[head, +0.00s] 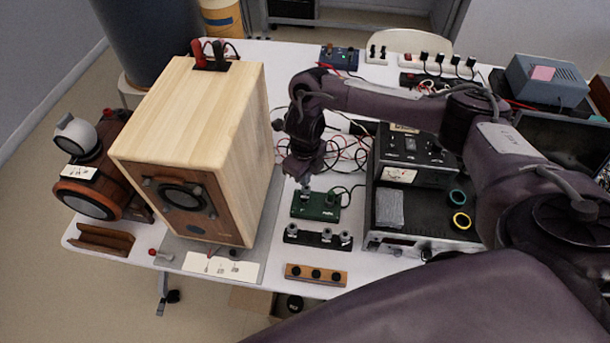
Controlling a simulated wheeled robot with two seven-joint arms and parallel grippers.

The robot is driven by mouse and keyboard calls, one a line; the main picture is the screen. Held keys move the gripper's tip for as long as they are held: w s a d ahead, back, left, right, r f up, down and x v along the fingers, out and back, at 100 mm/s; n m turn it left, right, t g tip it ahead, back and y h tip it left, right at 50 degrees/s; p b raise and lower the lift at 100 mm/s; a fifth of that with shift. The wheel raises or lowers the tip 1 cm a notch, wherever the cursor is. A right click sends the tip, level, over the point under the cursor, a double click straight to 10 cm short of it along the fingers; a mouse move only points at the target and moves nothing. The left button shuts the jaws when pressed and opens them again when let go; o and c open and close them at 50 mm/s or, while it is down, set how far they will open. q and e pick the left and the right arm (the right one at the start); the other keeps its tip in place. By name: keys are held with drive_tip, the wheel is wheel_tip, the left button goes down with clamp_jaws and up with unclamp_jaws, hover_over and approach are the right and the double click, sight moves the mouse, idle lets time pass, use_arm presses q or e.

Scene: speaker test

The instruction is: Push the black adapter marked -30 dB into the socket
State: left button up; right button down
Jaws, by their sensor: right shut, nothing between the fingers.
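My right gripper (305,184) is shut and empty, pointing down just above a small green box (318,207) on the white table. A small metallic part shows under the fingertips at the box; I cannot tell whether it is the fingertips, the socket or the adapter. In front of the green box is a black rack (317,239) with several silver-topped pieces standing in it. The -30 dB marking is too small to read, so I cannot tell which piece is the black adapter. My left gripper is not in view.
A tall wooden speaker (185,140) stands close left of my right gripper. Black instruments (415,180) stand to the right, with loose cables (345,150) behind. A wooden strip with black knobs (316,274) lies near the front edge. White cards (220,266) lie at the front left.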

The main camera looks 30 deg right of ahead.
drive_tip(key=shift+f+b, duration=1.15)
drive_tip(key=shift+f, duration=0.2)
idle(0.4)
drive_tip(key=shift+s+r, duration=0.1)
wheel_tip(320, 180, up, 8)
drive_tip(key=p, duration=0.6)
idle(0.5)
idle(0.4)
